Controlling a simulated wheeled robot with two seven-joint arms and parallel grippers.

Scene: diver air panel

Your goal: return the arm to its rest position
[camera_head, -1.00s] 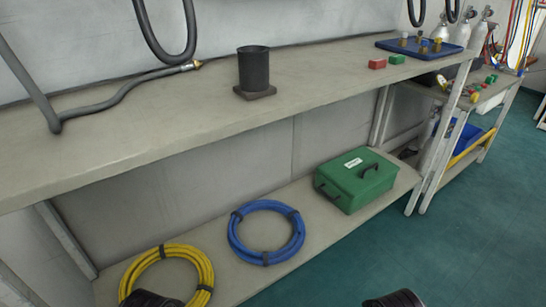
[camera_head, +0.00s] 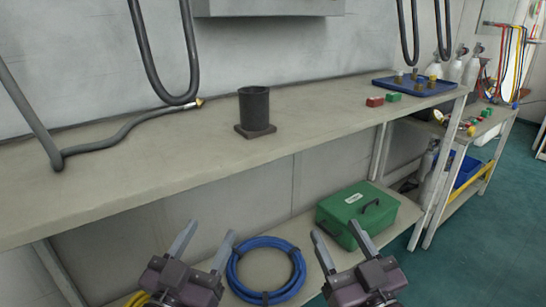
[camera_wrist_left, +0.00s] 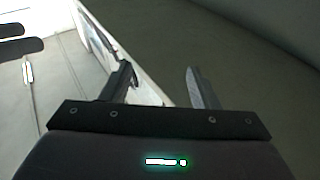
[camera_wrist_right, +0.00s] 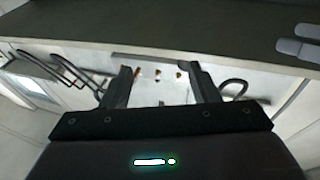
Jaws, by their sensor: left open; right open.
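My left gripper (camera_head: 204,246) is at the bottom of the head view, in front of the bench. Its fingers are spread and nothing is between them. It also shows open in the left wrist view (camera_wrist_left: 162,85). My right gripper (camera_head: 338,248) is at the lower right of the head view, in front of the lower shelf. Its fingers are apart and empty, as the right wrist view (camera_wrist_right: 160,82) also shows. Both grippers are apart from each other and from the bench top (camera_head: 190,155) in the head view.
A black cup on a square base (camera_head: 255,108) stands on the bench. A grey hose (camera_head: 115,138) lies left of it. A red block (camera_head: 375,101), a green block (camera_head: 393,97) and a blue tray (camera_head: 420,86) are at right. Below are a blue hose coil (camera_head: 240,265) and a green case (camera_head: 350,208).

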